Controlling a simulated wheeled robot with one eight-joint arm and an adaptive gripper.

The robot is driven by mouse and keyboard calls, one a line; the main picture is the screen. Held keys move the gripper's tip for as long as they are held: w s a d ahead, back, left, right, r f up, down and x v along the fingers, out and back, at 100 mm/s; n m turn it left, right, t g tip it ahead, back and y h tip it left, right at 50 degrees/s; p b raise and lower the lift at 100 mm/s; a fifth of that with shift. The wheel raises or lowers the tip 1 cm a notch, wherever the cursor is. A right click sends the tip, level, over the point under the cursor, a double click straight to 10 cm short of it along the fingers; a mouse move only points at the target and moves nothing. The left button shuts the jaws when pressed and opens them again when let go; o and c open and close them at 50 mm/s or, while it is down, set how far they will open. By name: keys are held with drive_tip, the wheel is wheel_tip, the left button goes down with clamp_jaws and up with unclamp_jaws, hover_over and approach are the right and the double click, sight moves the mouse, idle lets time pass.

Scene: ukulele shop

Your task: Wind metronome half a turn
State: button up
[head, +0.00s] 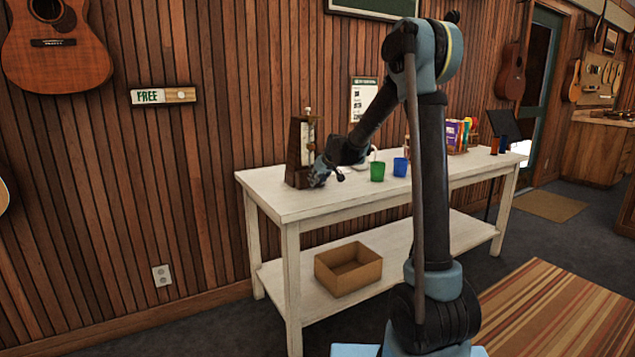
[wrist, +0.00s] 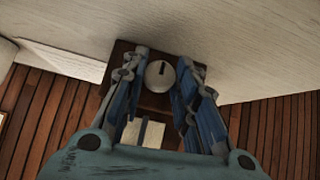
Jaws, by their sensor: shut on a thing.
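The metronome (head: 295,152) is a dark brown tapered box standing upright near the left end of the white table. My gripper (head: 320,177) is at its lower right side, low over the tabletop. In the wrist view the metronome's dark side (wrist: 122,48) lies behind a pale round winding knob (wrist: 158,82), which has a short dark mark on its upper face. My gripper's blue fingers (wrist: 160,77) sit on both sides of the knob and are shut on it. The exact contact at the fingertips is hard to see.
The white table (head: 268,192) also holds a green cup (head: 377,172), a blue cup (head: 400,167) and colourful packets (head: 459,136) to the right of my gripper. An open cardboard box (head: 348,277) is on the lower shelf. The wood-slat wall (head: 215,130) stands close behind the table.

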idle(0.4)
drive_tip(key=o, duration=1)
drive_tip(key=shift+s+r, duration=0.1)
drive_tip(key=shift+v, duration=5.8)
drive_tip(key=shift+s+d, duration=0.1)
drive_tip(key=shift+s, duration=0.05)
